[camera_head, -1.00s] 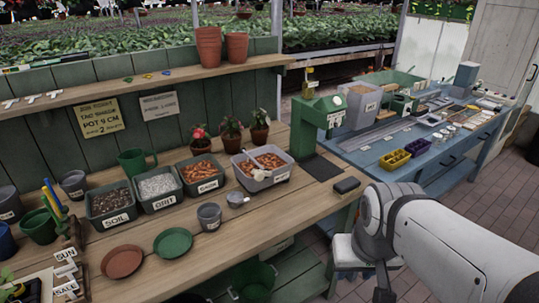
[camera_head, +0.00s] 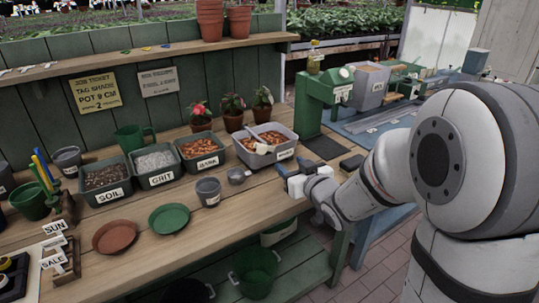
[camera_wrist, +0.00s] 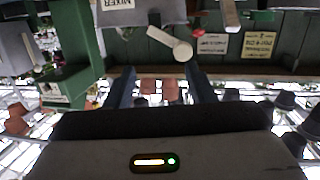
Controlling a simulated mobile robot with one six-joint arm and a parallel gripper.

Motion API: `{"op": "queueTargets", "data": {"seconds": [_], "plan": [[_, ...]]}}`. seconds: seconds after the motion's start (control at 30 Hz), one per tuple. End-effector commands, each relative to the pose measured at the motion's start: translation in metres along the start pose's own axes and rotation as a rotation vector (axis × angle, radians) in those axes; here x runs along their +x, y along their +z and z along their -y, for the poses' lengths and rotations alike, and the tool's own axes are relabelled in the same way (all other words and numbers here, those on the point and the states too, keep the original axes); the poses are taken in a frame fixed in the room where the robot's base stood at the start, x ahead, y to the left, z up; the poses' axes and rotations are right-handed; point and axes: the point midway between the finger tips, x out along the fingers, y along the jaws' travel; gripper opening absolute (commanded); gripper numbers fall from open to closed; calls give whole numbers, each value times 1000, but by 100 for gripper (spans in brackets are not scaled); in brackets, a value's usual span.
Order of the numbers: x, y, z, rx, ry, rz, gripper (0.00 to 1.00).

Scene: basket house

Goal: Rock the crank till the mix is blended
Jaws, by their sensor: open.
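The grey mixer tub (camera_head: 248,157) holds brown chunky mix (camera_head: 271,138) and stands on the wooden bench. Its pale crank (camera_head: 260,142) shows at the tub's near side. In the upside-down wrist view, the labelled tub (camera_wrist: 140,12) is at the top, and the crank's cream arm and rounded knob (camera_wrist: 182,50) stand out from it. My gripper (camera_head: 301,175) is open and empty over the bench's front edge, to the right of and nearer than the tub. In the wrist view, the knob appears just beyond and between my two dark fingers (camera_wrist: 160,78), apart from them.
Soil (camera_head: 105,180), grit (camera_head: 155,167) and bark (camera_head: 200,153) bins stand left of the tub. A grey cup (camera_head: 208,192) and small metal pot (camera_head: 237,176) sit in front. A green dispenser (camera_head: 313,105) and black block (camera_head: 351,163) are right. Potted plants stand behind.

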Motion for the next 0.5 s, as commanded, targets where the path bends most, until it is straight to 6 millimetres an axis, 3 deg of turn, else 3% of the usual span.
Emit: {"op": "queueTargets", "data": {"seconds": [0.13,0.33,0.5], "plan": [[10,4,17,18,-92,-102,50],[21,0,26,27,-132,-147,50],[46,-5,29,26,-131,-146,50]]}}
